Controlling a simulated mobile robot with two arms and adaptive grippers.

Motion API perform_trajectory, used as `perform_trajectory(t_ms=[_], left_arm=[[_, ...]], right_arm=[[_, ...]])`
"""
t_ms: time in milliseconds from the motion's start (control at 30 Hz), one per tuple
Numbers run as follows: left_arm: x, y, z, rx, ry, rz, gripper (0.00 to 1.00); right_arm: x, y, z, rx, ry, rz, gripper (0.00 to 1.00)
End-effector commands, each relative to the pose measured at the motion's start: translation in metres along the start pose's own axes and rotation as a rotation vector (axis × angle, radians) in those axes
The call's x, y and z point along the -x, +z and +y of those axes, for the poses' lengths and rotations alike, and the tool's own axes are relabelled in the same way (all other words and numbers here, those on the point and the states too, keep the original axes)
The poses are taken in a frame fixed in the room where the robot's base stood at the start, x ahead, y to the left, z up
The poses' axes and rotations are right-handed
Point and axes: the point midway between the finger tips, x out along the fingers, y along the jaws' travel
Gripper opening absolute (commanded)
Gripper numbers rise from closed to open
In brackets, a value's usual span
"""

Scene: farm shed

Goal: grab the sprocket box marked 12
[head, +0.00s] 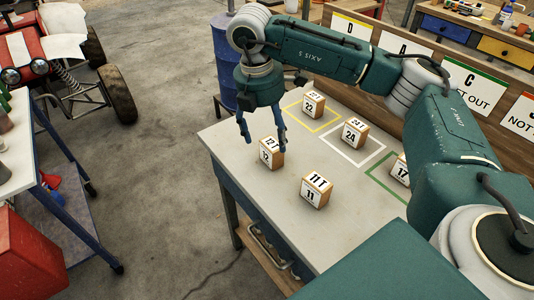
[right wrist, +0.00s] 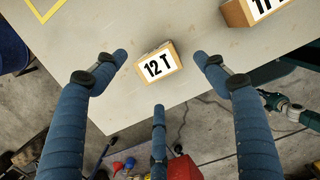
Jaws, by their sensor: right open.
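The sprocket box marked 12 (head: 271,154) is a small brown box with white labels, standing near the table's left edge. In the right wrist view the box, labelled 12 T (right wrist: 158,64), lies between the spread fingertips. My right gripper (head: 263,138) is open and empty, pointing down just above and behind that box. In the wrist view its fingers (right wrist: 160,72) are wide apart and none clearly touches the box. My left gripper is not in view.
Similar boxes marked 11 (head: 316,191), 24 (head: 353,133), 22 (head: 313,104) and 17 (head: 399,171) stand on the grey table (head: 236,155). Box 11 (right wrist: 256,12) is close to box 12. My right arm partly hides box 17. A blue barrel (head: 226,60) stands behind the table.

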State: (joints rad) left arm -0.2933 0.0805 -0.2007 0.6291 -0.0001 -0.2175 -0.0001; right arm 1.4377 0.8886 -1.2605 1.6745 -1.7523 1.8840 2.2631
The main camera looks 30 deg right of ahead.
Motion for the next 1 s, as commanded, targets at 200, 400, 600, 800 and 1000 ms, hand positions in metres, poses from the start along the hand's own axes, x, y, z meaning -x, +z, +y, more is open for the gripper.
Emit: perform_trajectory(t_ms=[200,400,600,800,1000], left_arm=[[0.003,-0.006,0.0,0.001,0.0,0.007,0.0],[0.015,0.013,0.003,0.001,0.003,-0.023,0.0],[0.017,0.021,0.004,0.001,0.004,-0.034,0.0],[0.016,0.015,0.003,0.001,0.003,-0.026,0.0],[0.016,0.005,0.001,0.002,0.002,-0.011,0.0]], right_arm=[[-0.018,0.0,0.0,0.003,0.0,0.0,0.72],[-0.045,0.003,0.002,0.002,-0.003,0.0,0.72],[-0.067,0.002,0.002,0.003,0.001,0.001,0.72],[-0.069,0.002,0.003,0.003,0.002,0.001,0.72],[-0.068,0.002,0.003,0.003,0.002,0.001,0.4]])
